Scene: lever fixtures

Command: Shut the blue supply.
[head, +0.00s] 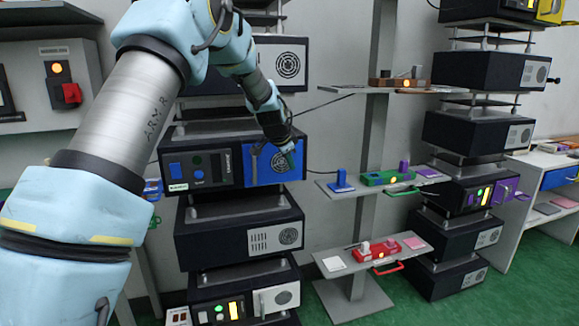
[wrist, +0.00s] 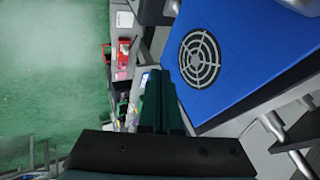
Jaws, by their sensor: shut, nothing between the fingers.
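The blue supply is a dark box (head: 218,143) in the middle stack in the head view, with a blue front panel (head: 275,168) on its right. The panel has a round grille and an upright metal handle at its left side. Blue switches and a dark round light sit on the box's left front. In the wrist view the blue panel (wrist: 245,85) fills the upper right, with the metal handle (wrist: 290,145) below. I cannot tell whether the panel is flush or ajar. My gripper (head: 290,157) is shut and empty at the panel's upper right; its fingers (wrist: 160,80) show beside the panel's edge. Contact is unclear.
Other dark units stand above and below, including one with a white panel (head: 276,299). Shelves (head: 375,187) with blue, green and red fixtures stand close on the right. Another stack has a purple panel (head: 503,191). Green floor (head: 400,300) lies open in front.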

